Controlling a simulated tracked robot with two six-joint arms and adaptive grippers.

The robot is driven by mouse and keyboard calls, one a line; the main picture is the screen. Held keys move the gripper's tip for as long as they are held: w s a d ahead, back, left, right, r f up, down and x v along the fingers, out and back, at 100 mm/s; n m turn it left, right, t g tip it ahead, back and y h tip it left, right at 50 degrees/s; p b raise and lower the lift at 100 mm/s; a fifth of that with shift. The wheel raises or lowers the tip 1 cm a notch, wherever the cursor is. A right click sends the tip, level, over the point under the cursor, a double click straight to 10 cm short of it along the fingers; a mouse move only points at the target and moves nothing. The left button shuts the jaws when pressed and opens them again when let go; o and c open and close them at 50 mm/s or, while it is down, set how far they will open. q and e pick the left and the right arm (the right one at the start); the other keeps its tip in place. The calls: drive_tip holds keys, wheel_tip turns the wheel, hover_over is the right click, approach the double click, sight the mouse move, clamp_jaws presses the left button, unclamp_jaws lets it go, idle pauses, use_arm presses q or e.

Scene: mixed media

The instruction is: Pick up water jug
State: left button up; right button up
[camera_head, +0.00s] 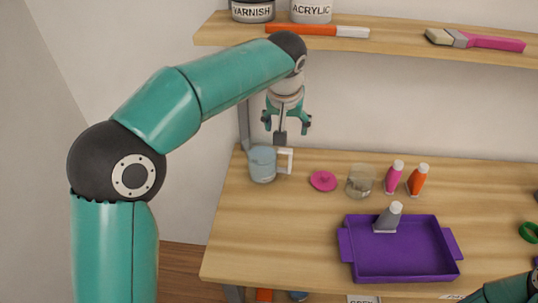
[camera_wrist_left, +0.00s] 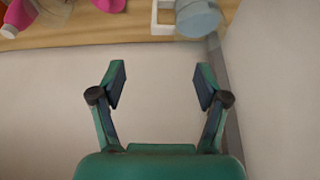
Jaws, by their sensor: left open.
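The water jug (camera_head: 262,165) is pale blue with a white handle on its right side. It stands upright at the back left of the wooden table. In the left wrist view the jug (camera_wrist_left: 199,18) is cut off by the top edge, with its handle (camera_wrist_left: 163,18) to its left. My left gripper (camera_head: 286,121) is above the jug and slightly to its right in the head view, apart from it. In the left wrist view its fingers (camera_wrist_left: 161,86) are spread with nothing between them. My right gripper is out of view; only a part of that arm shows at bottom right.
A pink disc (camera_head: 323,181), a glass jar (camera_head: 360,182), a pink tube (camera_head: 393,178) and an orange tube (camera_head: 417,180) stand right of the jug. A shelf (camera_head: 400,45) with paint tins and brushes hangs above. The table's front left is clear.

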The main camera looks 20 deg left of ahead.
sight(285, 152)
use_arm(q)
drive_tip(key=x, duration=0.7)
drive_tip(key=p+x, duration=0.1)
drive_tip(key=x, duration=0.3)
drive_tip(key=shift+s+a, duration=0.1)
drive_tip(key=shift+a, duration=0.2)
drive_tip(key=p+x, duration=0.1)
drive_tip(key=x, duration=0.3)
drive_tip(key=shift+f, duration=0.2)
drive_tip(key=shift+f+p, duration=0.3)
drive_tip(key=shift+f, duration=0.15)
drive_tip(key=shift+w+r, duration=0.1)
drive_tip(key=shift+w, duration=0.15)
clamp_jaws()
